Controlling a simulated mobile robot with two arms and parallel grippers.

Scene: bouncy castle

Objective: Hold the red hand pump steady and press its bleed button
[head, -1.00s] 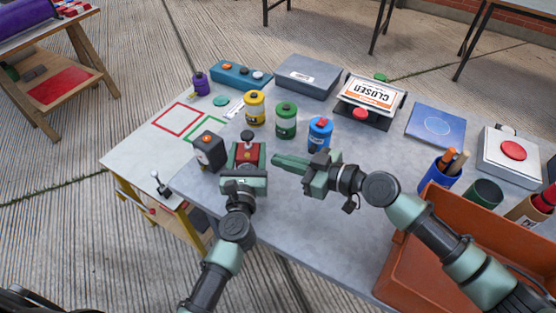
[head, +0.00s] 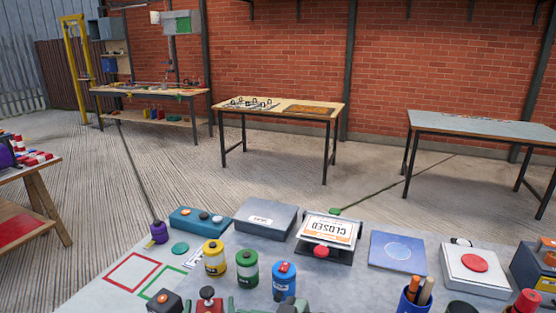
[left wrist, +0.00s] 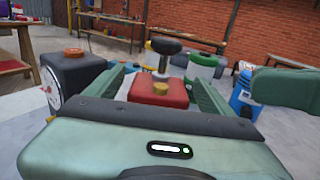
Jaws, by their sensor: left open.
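The red hand pump (head: 208,305) shows at the bottom edge of the head view, its lower part cut off. In the left wrist view its red body (left wrist: 158,92) stands upright, with a black knob on a metal stem and an orange button (left wrist: 160,88) on top. My left gripper (left wrist: 160,95) is open, its green fingers on either side of the pump. I cannot tell whether they touch it. Part of my right gripper (left wrist: 285,87) shows at the right of the left wrist view, beside the pump and apart from it. Its fingertips are unclear.
A dark box with an orange cap (left wrist: 75,70) stands close left of the pump. Yellow (head: 215,258), green (head: 247,268) and blue (head: 284,281) bottles stand behind it. A grey box (head: 265,218) and a CLOSED sign (head: 330,229) are farther back.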

